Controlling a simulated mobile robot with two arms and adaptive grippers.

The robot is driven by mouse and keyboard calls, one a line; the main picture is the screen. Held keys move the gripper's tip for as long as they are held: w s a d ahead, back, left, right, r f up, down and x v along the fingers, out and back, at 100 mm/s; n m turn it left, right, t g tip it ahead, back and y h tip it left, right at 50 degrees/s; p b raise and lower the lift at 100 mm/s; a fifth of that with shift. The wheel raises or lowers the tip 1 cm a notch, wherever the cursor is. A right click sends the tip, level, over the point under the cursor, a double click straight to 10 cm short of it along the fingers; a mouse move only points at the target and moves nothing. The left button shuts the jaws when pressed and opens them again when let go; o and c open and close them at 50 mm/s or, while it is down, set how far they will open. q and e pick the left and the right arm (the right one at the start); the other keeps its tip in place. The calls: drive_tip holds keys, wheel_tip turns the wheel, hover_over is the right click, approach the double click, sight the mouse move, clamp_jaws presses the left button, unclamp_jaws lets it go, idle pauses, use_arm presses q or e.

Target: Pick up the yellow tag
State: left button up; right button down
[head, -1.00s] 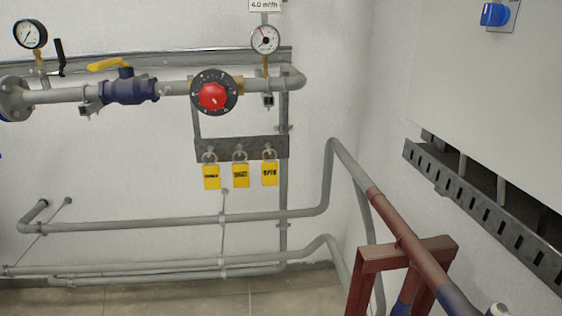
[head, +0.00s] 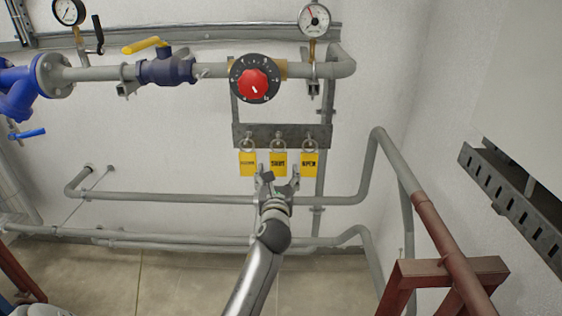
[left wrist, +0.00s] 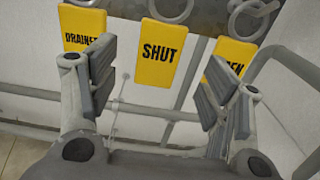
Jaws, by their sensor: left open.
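Three yellow tags hang by rings from a dark metal bracket (head: 290,133). The left tag (head: 248,164) reads DRAINED in part, the middle tag (head: 278,163) reads SHUT, and the right tag (head: 310,164) reads OPEN. My left gripper (head: 278,178) is open and empty, just below and in front of the middle tag. In the left wrist view the SHUT tag (left wrist: 160,53) shows between the two spread fingers, apart from both. There the left finger partly covers the DRAINED tag (left wrist: 84,28) and the right finger covers part of the OPEN tag (left wrist: 237,50). My right gripper is not in view.
A red dial valve (head: 255,82) and a pipe with a yellow-handled valve (head: 165,68) run above the bracket. Grey pipes (head: 190,199) run along the wall below the tags. A red-brown stand (head: 447,270) is at the lower right.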

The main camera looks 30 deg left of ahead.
sight(278, 162)
use_arm(q)
drive_tip(key=shift+w+a, duration=0.4)
drive_tip(key=shift+w, duration=0.2)
drive_tip(key=shift+w+a+r, duration=0.1)
drive_tip(key=shift+w+a, duration=0.2)
drive_tip(key=shift+w, duration=0.15)
drive_tip(key=x, duration=0.4)
drive_tip(key=shift+p, duration=0.4)
drive_tip(key=shift+c, duration=0.4)
drive_tip(key=c, duration=1)
drive_tip(key=shift+r, duration=0.1)
